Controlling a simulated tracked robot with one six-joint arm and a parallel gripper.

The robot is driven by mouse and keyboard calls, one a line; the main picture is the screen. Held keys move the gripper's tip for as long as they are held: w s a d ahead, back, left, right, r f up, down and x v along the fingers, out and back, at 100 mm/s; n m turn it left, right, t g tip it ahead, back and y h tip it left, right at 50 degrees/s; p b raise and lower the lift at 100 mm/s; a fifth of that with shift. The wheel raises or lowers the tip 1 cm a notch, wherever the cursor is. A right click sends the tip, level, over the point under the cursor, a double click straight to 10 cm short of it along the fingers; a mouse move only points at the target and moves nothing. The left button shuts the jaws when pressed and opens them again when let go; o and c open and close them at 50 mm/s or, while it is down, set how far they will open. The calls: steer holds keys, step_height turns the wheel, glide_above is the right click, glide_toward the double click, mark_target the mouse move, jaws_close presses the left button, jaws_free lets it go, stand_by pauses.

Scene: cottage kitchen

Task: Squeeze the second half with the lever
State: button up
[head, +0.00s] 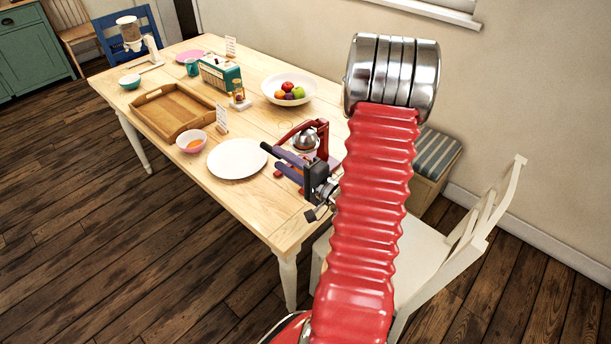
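A red lever press (322,130) stands near the table's right edge, with a shiny metal dome (305,141) under its curved red arm. My gripper (280,160) is in front of the press, low at its near side, and overlaps it in the picture. A dark bar and a purple-blue bar run side by side there; I cannot tell whether the gripper touches the lever. Its fingertips are too small and overlapped to read as open or shut. A pink bowl (183,138) left of the white plate holds something orange (194,144). The inside of the press is hidden.
A white plate (237,158) lies just left of my gripper. A white chair (440,255) is at the right, beyond my arm.

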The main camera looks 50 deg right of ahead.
steer(key=s, duration=0.9)
steer(key=shift+c, duration=0.4)
